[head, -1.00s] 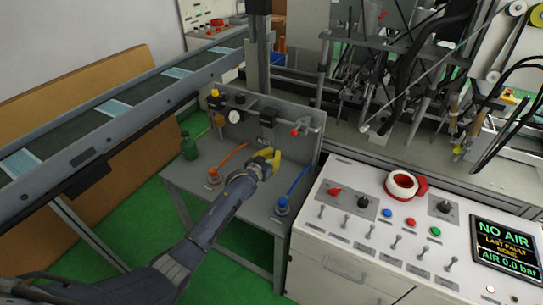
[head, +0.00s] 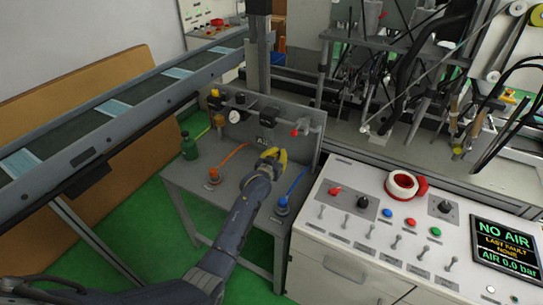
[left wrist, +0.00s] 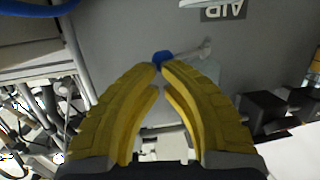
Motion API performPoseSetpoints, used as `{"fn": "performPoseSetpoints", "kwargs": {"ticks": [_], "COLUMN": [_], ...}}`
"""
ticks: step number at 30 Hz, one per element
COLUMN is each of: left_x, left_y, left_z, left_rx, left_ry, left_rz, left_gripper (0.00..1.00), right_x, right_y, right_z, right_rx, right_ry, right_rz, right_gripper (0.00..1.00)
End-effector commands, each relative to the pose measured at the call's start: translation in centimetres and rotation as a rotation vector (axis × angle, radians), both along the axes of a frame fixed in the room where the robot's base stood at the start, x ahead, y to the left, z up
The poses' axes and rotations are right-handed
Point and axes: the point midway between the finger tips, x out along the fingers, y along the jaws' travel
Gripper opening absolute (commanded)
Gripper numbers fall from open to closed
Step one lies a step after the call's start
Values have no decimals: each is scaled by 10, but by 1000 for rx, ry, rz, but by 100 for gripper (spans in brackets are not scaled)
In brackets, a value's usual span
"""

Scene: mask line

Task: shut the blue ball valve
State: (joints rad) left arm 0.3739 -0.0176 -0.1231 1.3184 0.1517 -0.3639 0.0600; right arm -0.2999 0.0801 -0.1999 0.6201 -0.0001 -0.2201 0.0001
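The small blue end of a valve lever (left wrist: 162,57) shows in the left wrist view, right at my fingertips, with a pale metal stem running right from it. In the head view the lever is hidden behind my gripper. My left gripper (head: 273,156) has yellow fingers and is at the upright grey panel above the bench. In the left wrist view its fingertips (left wrist: 160,68) are nearly together; I cannot tell whether they pinch the blue end or only touch it. My right gripper is not in view.
A blue hose (head: 297,183) and an orange hose (head: 233,157) rise from the grey bench (head: 235,190). A gauge (head: 234,117) and a red knob (head: 296,132) are on the panel. A white control console (head: 350,235) with switches stands right; its screen (head: 506,248) reads NO AIR, 0.0 bar.

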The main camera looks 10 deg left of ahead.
Motion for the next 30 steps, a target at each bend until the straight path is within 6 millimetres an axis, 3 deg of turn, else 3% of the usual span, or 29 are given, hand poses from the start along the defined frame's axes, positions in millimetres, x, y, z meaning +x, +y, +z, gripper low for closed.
{"fn": "performPoseSetpoints", "kwargs": {"ticks": [12,30], "left_x": [19,26], "left_y": [-17,-21], "left_z": [1,1], "left_rx": [-1,0], "left_ry": [-1,-1], "left_rz": [-1,-1], "left_gripper": [0,0], "right_x": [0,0], "right_y": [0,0], "right_z": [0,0], "right_rx": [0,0], "right_ry": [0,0], "right_rz": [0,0], "right_gripper": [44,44]}}
